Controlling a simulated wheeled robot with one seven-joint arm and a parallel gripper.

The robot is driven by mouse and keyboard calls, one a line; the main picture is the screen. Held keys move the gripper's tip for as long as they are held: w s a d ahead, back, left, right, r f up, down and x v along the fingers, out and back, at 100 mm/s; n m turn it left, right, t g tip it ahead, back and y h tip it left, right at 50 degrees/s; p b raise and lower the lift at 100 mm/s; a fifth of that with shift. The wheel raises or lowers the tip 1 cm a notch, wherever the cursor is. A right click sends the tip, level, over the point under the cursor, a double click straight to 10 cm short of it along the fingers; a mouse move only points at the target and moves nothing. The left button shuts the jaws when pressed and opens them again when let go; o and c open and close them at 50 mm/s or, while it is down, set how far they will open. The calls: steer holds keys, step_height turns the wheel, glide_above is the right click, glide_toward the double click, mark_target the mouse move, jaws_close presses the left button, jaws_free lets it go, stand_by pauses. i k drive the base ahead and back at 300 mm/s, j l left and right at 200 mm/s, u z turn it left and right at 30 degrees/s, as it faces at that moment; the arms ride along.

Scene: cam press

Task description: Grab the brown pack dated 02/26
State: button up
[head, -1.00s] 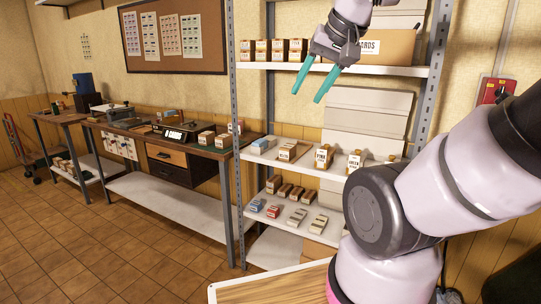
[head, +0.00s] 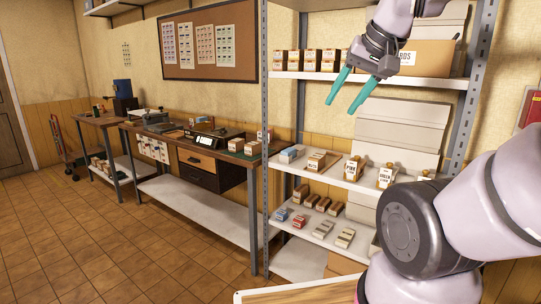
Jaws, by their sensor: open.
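My gripper (head: 352,98) has two teal fingers, spread apart and empty. It hangs in front of the shelf unit, between the top and middle shelves. Several brown packs (head: 323,204) lie in a row on the lower shelf, below my gripper. More brown packs with pale labels (head: 311,60) stand on the top shelf, left of the gripper. A brown and white pack (head: 317,161) lies on the middle shelf. The dates on the packs are too small to read, so I cannot tell which is dated 02/26.
The shelf unit's post (head: 264,140) rises at the left. Labelled pouches (head: 353,168), a blue pack (head: 290,155) and grey packs (head: 345,238) share the shelves. A workbench (head: 200,150) stands left. The tiled floor (head: 110,240) before it is clear.

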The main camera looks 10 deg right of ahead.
mark_target(254, 148)
steer(key=i+j+u, duration=0.1)
steer(key=i, duration=0.7)
steer(key=i+j, duration=0.3)
steer(key=i, duration=0.45)
steer(key=i+j+u, duration=0.15)
steer(key=i, duration=0.65)
